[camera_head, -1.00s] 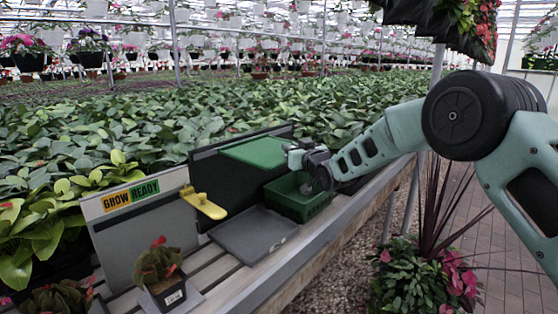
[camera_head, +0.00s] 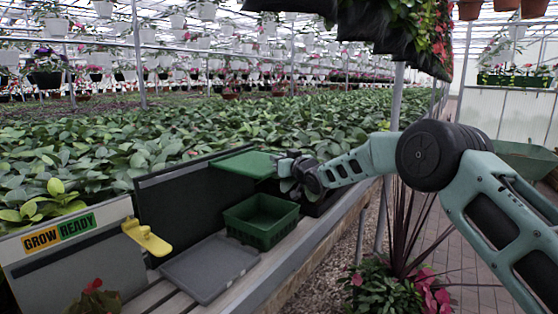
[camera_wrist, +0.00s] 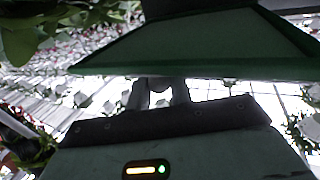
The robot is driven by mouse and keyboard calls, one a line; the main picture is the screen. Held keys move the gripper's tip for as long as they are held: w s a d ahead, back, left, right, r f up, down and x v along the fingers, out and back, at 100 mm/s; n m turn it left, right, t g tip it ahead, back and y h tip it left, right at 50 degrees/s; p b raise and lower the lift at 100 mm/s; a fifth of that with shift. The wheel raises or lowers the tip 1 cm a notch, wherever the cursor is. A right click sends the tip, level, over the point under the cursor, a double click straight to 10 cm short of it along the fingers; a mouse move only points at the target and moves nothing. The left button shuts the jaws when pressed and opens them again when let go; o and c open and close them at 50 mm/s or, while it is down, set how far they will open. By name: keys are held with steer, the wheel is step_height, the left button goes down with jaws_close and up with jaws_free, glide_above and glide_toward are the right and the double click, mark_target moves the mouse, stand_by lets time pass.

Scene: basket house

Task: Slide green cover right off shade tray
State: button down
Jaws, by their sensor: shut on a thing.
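My gripper (camera_head: 280,168) is shut on the right edge of the green cover (camera_head: 240,163). The cover is a flat green panel, raised near the top right end of an upright black panel (camera_head: 190,190). In the wrist view the cover (camera_wrist: 200,42) spans the top, with my gripper (camera_wrist: 160,88) at its edge. An open green tray (camera_head: 262,236) stands below the cover, apart from it, and looks empty. I cannot tell which part is the shade tray. The fingertips are partly hidden in the head view.
A flat grey tray (camera_head: 210,268) lies on the slatted bench in front of the green tray. A "GROW READY" board (camera_head: 75,265) with a yellow handle (camera_head: 146,237) stands at left. A black box (camera_head: 320,203) lies below my gripper. Plants fill the background.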

steer(key=c, duration=1.3)
jaws_free()
steer(key=shift+c, duration=0.2)
steer(key=b+v, duration=0.2)
steer(key=v, duration=1.5)
steer(key=shift+s+b, duration=0.25)
steer(key=shift+b, duration=0.15)
